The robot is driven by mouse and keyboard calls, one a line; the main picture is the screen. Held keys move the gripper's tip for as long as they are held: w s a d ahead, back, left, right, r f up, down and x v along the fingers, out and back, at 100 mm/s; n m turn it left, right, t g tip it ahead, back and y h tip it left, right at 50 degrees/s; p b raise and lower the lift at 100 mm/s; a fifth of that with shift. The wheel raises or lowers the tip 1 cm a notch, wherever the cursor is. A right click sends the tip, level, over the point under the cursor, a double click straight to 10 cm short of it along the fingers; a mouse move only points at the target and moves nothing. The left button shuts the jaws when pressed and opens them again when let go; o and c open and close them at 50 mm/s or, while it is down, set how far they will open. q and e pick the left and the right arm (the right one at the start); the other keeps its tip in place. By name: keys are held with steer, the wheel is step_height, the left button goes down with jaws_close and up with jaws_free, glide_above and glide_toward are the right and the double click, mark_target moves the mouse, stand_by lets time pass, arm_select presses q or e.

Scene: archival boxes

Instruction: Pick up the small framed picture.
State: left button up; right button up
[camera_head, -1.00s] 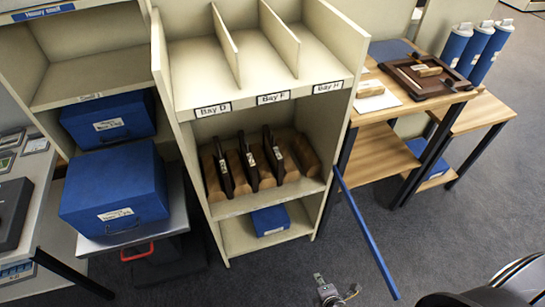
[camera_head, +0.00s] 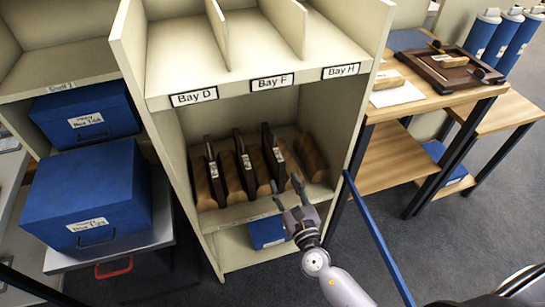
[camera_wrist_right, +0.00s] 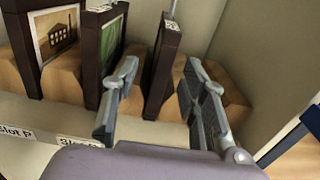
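Several dark framed pictures stand upright in a wooden slotted rack on the middle shelf: a left frame (camera_head: 215,174), a middle frame (camera_head: 244,165) and a right frame (camera_head: 273,158). I cannot tell for sure which is the small one. My right gripper (camera_head: 288,186) is open and empty, in front of the rack near the right frame. In the right wrist view, its fingers (camera_wrist_right: 161,63) appear on either side of the right frame (camera_wrist_right: 160,75), with no clear contact. A green picture (camera_wrist_right: 115,42) and a building picture (camera_wrist_right: 55,35) show to its left. My left gripper is out of view.
Shelf dividers (camera_head: 222,32) and the Bay label edge (camera_head: 271,83) are above the rack. The cabinet's side wall (camera_head: 362,105) is close on the right. Blue boxes (camera_head: 90,195) stand left; a wooden table (camera_head: 440,105) holds a tray right.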

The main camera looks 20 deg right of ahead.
mark_target(280, 174)
steer(key=w, duration=0.4)
steer(key=shift+w, duration=0.4)
steer(key=shift+w+f, duration=0.1)
steer(key=shift+w, duration=0.35)
steer(key=w+b, duration=0.1)
steer(key=w, duration=0.4)
steer(key=shift+d+f, duration=0.1)
steer(key=shift+f, duration=0.05)
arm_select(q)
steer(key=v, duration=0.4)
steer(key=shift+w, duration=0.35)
arm_select(e)
jaws_close()
